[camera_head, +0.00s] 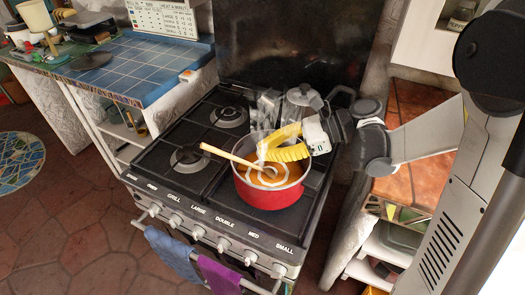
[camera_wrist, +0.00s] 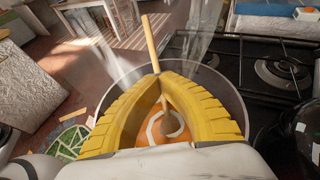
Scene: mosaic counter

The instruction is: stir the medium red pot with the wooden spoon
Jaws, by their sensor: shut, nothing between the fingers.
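The red pot (camera_head: 268,197) stands on the front right of the stove, holding orange liquid with a pale swirl. The wooden spoon (camera_head: 226,155) leans in it, with its handle over the left rim and its bowl end in the liquid. My gripper (camera_head: 262,147), with yellow ribbed fingers, is over the pot. In the wrist view the fingertips (camera_wrist: 159,76) meet in front of the spoon handle (camera_wrist: 150,45), and the spoon's bowl (camera_wrist: 168,124) shows between the curved fingers. The fingers are shut and hold nothing; whether they touch the handle is unclear.
A grey metal kettle-like pot (camera_head: 304,100) stands behind the red pot. The left burners (camera_head: 190,156) are empty. Blue (camera_head: 172,254) and purple (camera_head: 218,274) towels hang on the stove's front rail. A blue-tiled counter (camera_head: 135,68) is at the left.

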